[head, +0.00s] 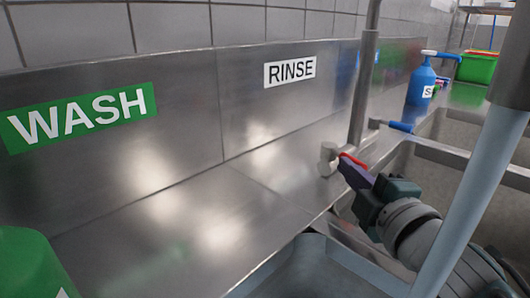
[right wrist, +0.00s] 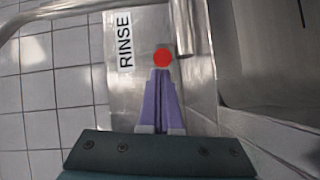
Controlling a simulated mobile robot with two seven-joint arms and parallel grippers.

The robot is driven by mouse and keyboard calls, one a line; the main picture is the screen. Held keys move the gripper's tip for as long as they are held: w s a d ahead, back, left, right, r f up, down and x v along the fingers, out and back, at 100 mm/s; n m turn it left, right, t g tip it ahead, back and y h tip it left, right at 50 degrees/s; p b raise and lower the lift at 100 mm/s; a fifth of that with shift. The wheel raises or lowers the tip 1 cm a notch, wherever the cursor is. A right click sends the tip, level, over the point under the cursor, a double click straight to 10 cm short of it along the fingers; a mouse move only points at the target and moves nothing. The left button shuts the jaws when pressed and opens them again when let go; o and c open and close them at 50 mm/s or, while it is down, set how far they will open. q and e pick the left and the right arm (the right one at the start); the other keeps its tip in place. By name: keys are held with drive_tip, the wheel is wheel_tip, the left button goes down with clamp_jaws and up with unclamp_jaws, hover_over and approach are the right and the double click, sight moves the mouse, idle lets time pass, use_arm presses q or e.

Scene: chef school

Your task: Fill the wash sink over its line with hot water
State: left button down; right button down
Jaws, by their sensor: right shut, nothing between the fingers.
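The red tap handle (head: 352,161) sits on a metal tap body (head: 328,158) at the foot of an upright pipe on the steel ledge. In the right wrist view it shows as a red disc (right wrist: 162,57) just beyond the fingertips. My right gripper (head: 348,170) is shut and empty, its purple fingers (right wrist: 162,75) pointing at the red handle. The tips are at or very near it; I cannot tell if they touch. The green WASH sign (head: 80,118) is on the backsplash at left. Part of a basin (head: 315,268) shows at the bottom; no water or fill line is visible. My left gripper is out of view.
A blue tap handle (head: 401,127) is farther right along the ledge. The RINSE sign (head: 290,71) is on the backsplash. A green object (head: 30,265) is at the lower left.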

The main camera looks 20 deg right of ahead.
idle(0.3)
drive_tip(key=d+n+y, duration=0.1)
drive_tip(key=y, duration=0.1)
drive_tip(key=d+n+y, duration=0.1)
drive_tip(key=y, duration=0.1)
drive_tip(key=shift+s+d+f+n+p, duration=0.1)
drive_tip(key=shift+s+d+n+p, duration=0.05)
drive_tip(key=shift+d+n+p, duration=0.25)
drive_tip(key=shift+d, duration=0.4)
